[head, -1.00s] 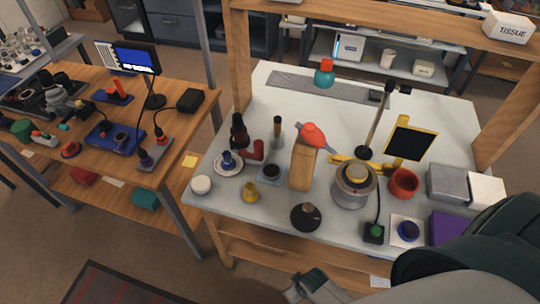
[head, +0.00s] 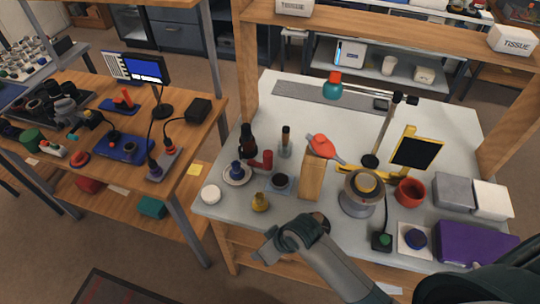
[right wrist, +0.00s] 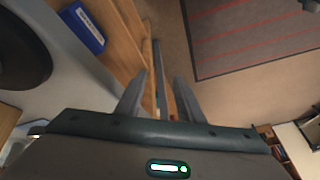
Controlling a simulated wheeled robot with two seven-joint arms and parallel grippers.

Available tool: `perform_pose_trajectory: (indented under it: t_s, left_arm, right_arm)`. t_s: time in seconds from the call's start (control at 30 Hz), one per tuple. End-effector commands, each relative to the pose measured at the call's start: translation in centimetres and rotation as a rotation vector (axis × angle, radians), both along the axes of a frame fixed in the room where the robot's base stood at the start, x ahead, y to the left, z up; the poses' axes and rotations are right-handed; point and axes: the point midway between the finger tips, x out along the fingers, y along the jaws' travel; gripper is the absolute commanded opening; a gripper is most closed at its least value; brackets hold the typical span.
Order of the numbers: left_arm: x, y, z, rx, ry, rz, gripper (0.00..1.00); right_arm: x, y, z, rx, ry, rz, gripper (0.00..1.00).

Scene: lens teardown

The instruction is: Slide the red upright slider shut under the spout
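A red upright part (head: 267,159) with a short side arm stands beside a dark bottle (head: 247,139) at the left of the white bench; it may be the slider, but its travel is too small to read. A red-orange rounded piece (head: 321,146) sits atop a wooden block (head: 312,181); I cannot tell whether it is the spout. My right gripper (head: 265,250) is over the bench's front edge, in front of and apart from these. In the right wrist view (right wrist: 162,85) its fingers are apart and empty. My left gripper is out of view.
A lamp (head: 384,130) stands behind. A second wooden bench (head: 196,135) is at the left. The bench's back has free room.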

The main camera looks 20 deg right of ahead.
Motion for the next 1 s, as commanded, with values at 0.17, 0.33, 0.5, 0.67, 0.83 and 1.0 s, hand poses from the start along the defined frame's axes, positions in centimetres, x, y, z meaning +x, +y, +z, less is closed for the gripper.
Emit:
perform_pose_trajectory:
  t_s: [0.17, 0.33, 0.5, 0.67, 0.83, 1.0]
  left_arm:
    - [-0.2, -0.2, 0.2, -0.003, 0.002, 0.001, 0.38]
    - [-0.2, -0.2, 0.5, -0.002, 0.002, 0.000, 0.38]
    - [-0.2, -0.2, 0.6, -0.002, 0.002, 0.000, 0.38]
    - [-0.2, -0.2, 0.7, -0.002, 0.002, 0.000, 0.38]
    - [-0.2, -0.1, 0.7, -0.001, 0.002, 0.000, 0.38]
    - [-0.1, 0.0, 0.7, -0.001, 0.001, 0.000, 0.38]
  right_arm:
    - [2.8, 2.9, 3.9, 0.023, -0.028, 0.128, 0.34]
    - [4.6, 5.3, 7.6, 0.024, -0.039, 0.273, 0.34]
    - [5.9, 6.7, 11.1, -0.008, -0.037, 0.428, 0.34]
    - [7.9, 6.7, 12.8, -0.062, -0.013, 0.533, 0.34]
    - [10.8, 5.5, 14.2, -0.129, 0.022, 0.597, 0.34]
    - [14.0, 3.2, 16.1, -0.202, 0.067, 0.627, 0.34]
